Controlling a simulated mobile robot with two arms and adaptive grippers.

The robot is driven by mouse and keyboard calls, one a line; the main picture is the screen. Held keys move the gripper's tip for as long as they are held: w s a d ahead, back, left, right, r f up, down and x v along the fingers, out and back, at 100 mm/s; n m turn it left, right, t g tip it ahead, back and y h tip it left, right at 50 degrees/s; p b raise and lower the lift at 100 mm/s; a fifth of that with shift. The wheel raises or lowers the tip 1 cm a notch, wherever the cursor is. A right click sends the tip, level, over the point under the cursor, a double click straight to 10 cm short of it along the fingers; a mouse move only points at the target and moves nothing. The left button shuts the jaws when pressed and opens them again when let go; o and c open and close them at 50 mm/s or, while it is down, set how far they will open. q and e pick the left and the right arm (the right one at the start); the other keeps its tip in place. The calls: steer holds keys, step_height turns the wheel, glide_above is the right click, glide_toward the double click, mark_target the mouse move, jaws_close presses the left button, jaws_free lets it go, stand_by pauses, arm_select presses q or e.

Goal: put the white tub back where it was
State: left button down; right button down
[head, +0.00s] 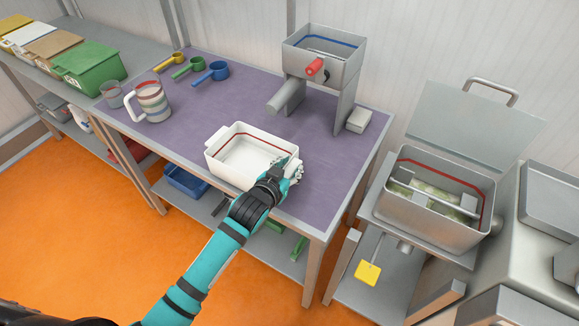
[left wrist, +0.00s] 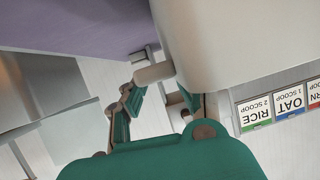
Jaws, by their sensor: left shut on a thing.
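The white tub (head: 228,172), open-topped with a red line inside, is at the front middle of the purple-topped table (head: 330,190). I cannot tell whether it rests on the top or is just above it. My left gripper (head: 287,174) is at the tub's near right end, shut on its handle. In the left wrist view the tub (left wrist: 245,35) fills the upper right, and its short handle (left wrist: 154,73) lies by the fingers of the gripper (left wrist: 160,100). The fingers partly hide the grip. My right gripper is not in view.
A hopper (head: 345,75) with a spout stands behind the tub. A striped jug (head: 151,103) and several scoops (head: 212,74) are at the back left. Lidded bins (head: 90,68) line the left shelf. A metal machine (head: 440,195) stands right of the table.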

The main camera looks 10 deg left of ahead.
arm_select(q)
steer(key=shift+f, duration=0.1)
steer(key=c, duration=1)
jaws_free()
steer(key=b+v, duration=0.1)
steer(key=v, duration=1.1)
